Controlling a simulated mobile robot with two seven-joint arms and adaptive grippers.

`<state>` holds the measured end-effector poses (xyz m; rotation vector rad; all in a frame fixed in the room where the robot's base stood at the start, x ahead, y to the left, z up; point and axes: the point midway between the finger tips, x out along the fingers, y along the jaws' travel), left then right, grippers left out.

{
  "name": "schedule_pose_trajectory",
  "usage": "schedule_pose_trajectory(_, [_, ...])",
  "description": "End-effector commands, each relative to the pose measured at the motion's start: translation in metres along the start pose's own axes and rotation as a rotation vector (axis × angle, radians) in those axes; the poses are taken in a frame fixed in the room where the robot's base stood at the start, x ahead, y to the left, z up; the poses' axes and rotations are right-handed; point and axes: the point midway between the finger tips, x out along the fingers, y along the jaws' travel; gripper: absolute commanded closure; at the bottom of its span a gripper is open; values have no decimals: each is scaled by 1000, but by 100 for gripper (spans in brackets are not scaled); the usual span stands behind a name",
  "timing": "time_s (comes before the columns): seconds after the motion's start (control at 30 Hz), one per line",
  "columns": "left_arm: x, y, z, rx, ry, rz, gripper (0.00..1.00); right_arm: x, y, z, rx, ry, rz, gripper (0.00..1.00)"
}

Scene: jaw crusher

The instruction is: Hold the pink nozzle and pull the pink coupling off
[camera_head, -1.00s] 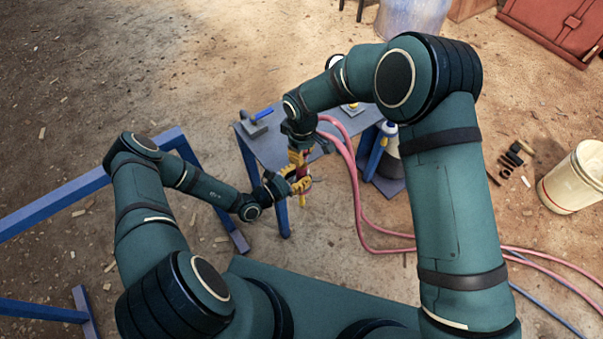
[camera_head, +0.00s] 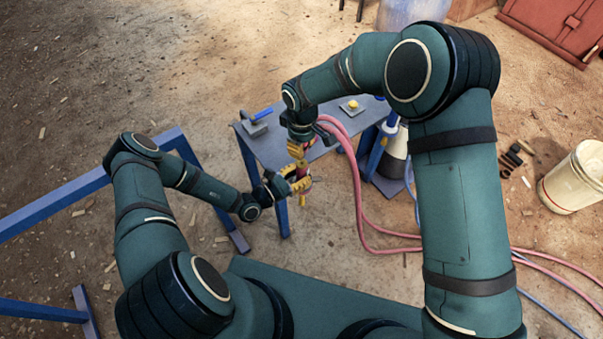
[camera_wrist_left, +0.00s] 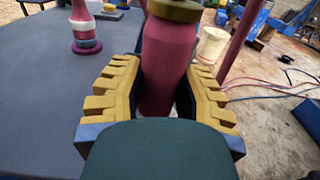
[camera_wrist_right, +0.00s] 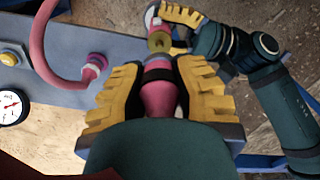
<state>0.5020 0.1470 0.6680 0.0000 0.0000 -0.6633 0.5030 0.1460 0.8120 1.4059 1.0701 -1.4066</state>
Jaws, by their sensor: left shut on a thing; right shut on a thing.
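The pink nozzle (camera_wrist_left: 168,62) is upright between the jaws of my left gripper (camera_wrist_left: 165,95), which is shut on it; its brass end (camera_wrist_left: 175,10) is at the top of that view. In the right wrist view the brass end (camera_wrist_right: 160,42) faces the pink coupling (camera_wrist_right: 158,96). My right gripper (camera_wrist_right: 160,88) is shut on this coupling, its collar close to the brass. I cannot tell whether a narrow gap separates them. In the head view my right gripper (camera_head: 297,150) is just above my left gripper (camera_head: 301,185), beside the table's front edge.
The grey table (camera_head: 275,146) stands behind the grippers, with a blue-handled tool (camera_head: 258,117) and a yellow knob (camera_head: 350,104). A pink hose (camera_head: 358,195) loops to the right. A gauge (camera_wrist_right: 11,105) shows in the right wrist view. A white bucket (camera_head: 577,177) stands far right.

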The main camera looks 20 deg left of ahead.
Motion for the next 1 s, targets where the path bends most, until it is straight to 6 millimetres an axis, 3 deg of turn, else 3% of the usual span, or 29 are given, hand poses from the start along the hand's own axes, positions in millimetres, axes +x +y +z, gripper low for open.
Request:
schedule_pose_trajectory(0.13, [0, 0, 0, -1, 1, 0, 100, 0, 0, 0, 0, 0, 0, 100])
schedule_pose_trajectory(0.17, [0, 0, 0, -1, 1, 0, 62, 0, 0, 0, 0, 0, 0, 100])
schedule_pose_trajectory(0.23, [0, 0, 0, -1, 1, 0, 39, 0, 0, 0, 0, 0, 0, 100])
schedule_pose_trajectory(0.67, [-8, 1, 0, 0, 2, 1, 39, 0, 0, 0, 0, 0, 1, 100])
schedule_pose_trajectory(1.0, [-72, 1, -1, 0, 3, 3, 39, 0, 0, 0, 0, 0, 1, 100])
